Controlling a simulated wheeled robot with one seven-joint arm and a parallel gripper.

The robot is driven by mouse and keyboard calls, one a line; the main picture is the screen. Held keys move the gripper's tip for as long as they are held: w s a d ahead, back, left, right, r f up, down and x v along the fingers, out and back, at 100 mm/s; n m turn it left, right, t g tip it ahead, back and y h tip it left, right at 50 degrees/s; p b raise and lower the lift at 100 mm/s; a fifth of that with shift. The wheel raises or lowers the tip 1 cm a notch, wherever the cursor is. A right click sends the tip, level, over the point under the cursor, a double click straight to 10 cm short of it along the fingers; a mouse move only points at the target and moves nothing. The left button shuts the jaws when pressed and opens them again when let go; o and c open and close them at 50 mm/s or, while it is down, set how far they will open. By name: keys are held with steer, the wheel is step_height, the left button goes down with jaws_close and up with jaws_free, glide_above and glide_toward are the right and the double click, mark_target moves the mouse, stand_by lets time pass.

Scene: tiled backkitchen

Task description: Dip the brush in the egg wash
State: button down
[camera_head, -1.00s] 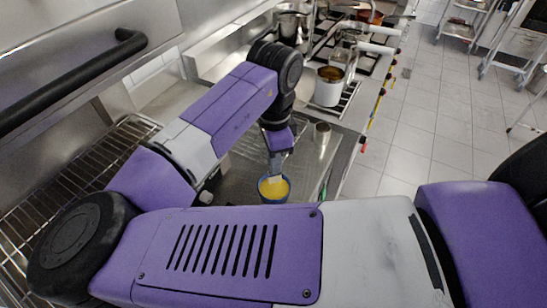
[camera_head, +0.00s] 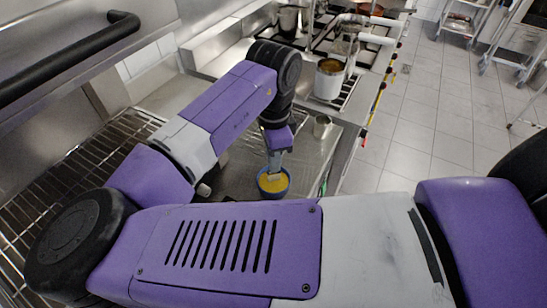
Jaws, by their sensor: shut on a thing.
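A small blue bowl (camera_head: 274,195) holding yellow egg wash (camera_head: 266,184) stands on the steel counter, just past my forearm. My gripper (camera_head: 274,168) points down right above the bowl, at the end of my purple arm. It is shut on the brush (camera_head: 274,177), of which only a small pale part shows at the egg wash. The bristles cannot be made out, and they seem to be at or in the yellow liquid.
A white pot (camera_head: 329,80) and other cookware stand on the stove behind. A wire rack (camera_head: 75,180) lies at left, below a black handle (camera_head: 80,62). Tiled floor is open at right.

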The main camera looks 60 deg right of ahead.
steer(key=shift+f, duration=0.6)
stand_by(1.4)
steer(key=shift+r+p, duration=2.85)
steer(key=shift+r, duration=0.75)
